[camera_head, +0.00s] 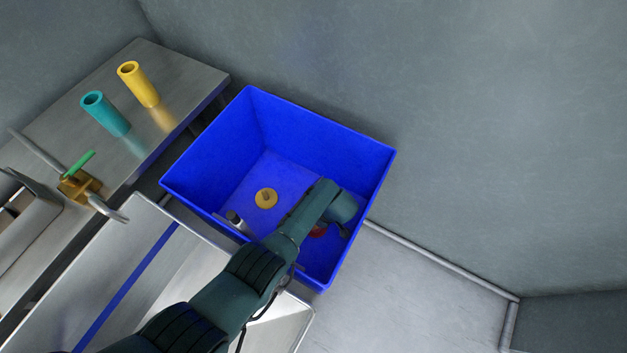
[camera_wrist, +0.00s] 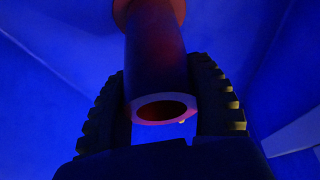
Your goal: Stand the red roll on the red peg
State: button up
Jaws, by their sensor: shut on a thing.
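My gripper (camera_wrist: 158,75) is shut on the red roll (camera_wrist: 157,60), one ribbed finger on each side, in the wrist view. The roll looks dark in the shade, and its open near end faces the camera. Its far end meets or overlaps a red round base, the red peg's (camera_wrist: 122,10); I cannot tell whether the peg is inside the roll. In the head view a bit of red (camera_head: 318,230) shows inside the blue bin beside my wrist, which hides the roll and fingers.
The blue bin (camera_head: 330,142) has high walls around my gripper. Inside stand a yellow peg base (camera_head: 265,199) and a small dark-and-pale post (camera_head: 237,220). A teal roll (camera_head: 108,115) and a yellow roll (camera_head: 140,85) stand on the metal table (camera_head: 180,82) at upper left.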

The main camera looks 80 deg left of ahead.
jog(key=shift+r, duration=0.35)
jog(key=shift+f+b, duration=0.4)
jog(key=shift+f, duration=0.15)
dwell(0.3)
jog(key=o, duration=1.3)
notch_tip(320, 180, up, 8)
jog(key=p, duration=0.7)
